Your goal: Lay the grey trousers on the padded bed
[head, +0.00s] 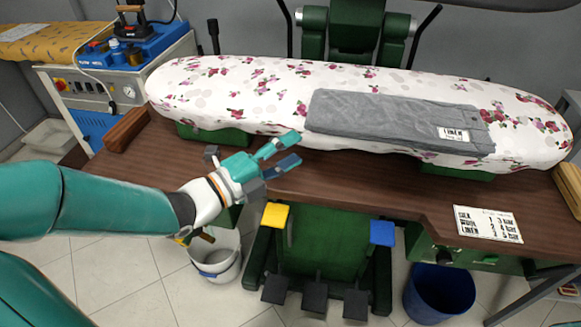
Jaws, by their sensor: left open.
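The grey trousers (375,117) lie folded flat on the padded bed (225,95), on its right half. The bed has a white cover with pink and red flowers. A small white label reading LINEN (453,134) shows at the right end of the trousers. My left gripper (283,154) is open and empty at the front edge of the bed, a little left of the trousers and apart from them. My right gripper is not in view.
The brown table (340,185) carries the bed and a white printed card (487,224). A wooden block (126,129) lies at the left. Below are green machinery with pedals (315,296), a white bucket (215,258) and a blue bin (438,293).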

